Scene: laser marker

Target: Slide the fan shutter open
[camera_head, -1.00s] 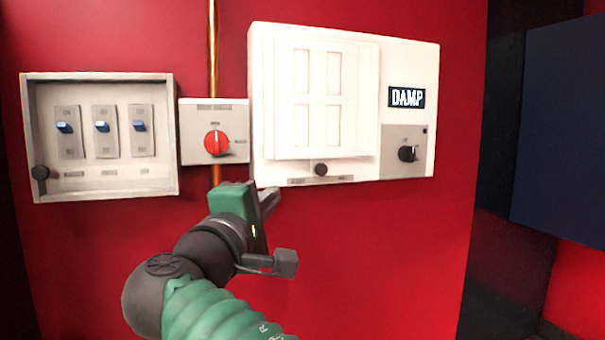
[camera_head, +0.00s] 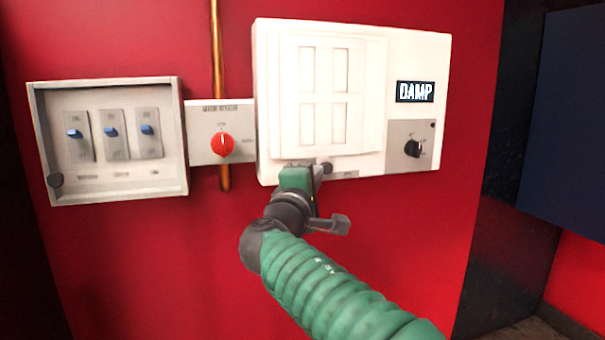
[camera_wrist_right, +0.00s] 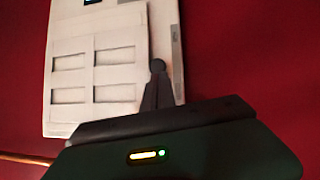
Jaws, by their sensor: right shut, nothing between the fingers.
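The fan shutter (camera_head: 370,95) is a white panel with a four-pane grid on the white wall unit, in the middle of the head view. It also shows in the right wrist view (camera_wrist_right: 98,76). A dark round knob (camera_head: 327,167) sits at its lower edge; the wrist view shows this knob (camera_wrist_right: 157,65) right at my fingertips. My right gripper (camera_head: 317,171) is shut with nothing between its fingers, just left of the knob in the head view. Whether the fingers (camera_wrist_right: 160,92) touch the knob I cannot tell. My left gripper is not in view.
A DAMP display (camera_head: 415,91) and a dark rotary switch (camera_head: 413,148) are at the unit's right. A red dial (camera_head: 222,144) and a box of three blue switches (camera_head: 112,132) are to the left. The red wall below is clear around my arm.

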